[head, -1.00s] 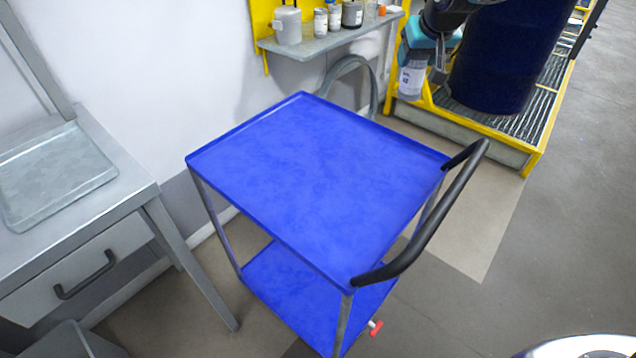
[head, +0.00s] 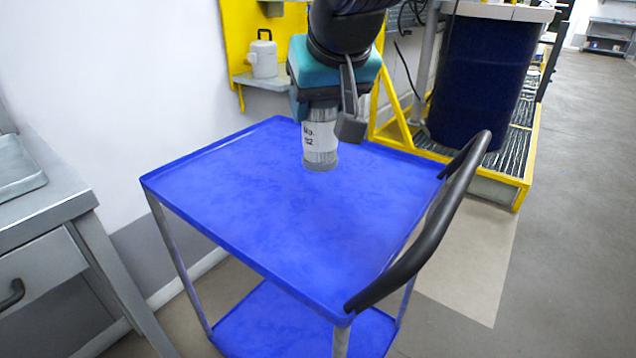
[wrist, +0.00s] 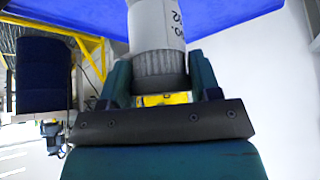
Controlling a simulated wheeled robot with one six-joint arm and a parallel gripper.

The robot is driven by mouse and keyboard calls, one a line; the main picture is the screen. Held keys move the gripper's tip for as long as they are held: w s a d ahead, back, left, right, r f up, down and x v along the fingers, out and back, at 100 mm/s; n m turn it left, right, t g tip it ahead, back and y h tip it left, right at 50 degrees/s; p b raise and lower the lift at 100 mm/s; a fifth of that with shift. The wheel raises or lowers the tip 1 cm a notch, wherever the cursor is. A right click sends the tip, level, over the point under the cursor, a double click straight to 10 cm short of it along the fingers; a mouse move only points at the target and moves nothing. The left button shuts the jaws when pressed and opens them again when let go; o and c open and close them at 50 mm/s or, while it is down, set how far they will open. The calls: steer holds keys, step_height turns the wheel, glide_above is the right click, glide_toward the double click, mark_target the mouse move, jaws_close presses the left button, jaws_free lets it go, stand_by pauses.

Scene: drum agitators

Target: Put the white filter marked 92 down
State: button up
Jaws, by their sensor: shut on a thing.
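The white filter marked 92 (head: 320,144) is upright in my gripper (head: 332,112), over the far part of the blue cart's top tray (head: 270,215). Its grey lower end appears at or just above the tray; I cannot tell whether it touches. In the wrist view the filter (wrist: 155,25) sits between the two teal fingers of my gripper (wrist: 160,80), which are shut on its ribbed grey end. The blue tray (wrist: 225,12) shows beyond it. The filter's upper end is hidden by my gripper in the head view.
The tray is otherwise bare. A black handle (head: 425,235) rises along its right side.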

mark_target(324, 169)
step_height(324, 169, down, 11)
steer(key=shift+f+b, duration=0.2)
steer(key=shift+b, duration=0.8)
steer(key=o, duration=0.9)
steer(key=p+v, duration=0.2)
steer(key=v, duration=1)
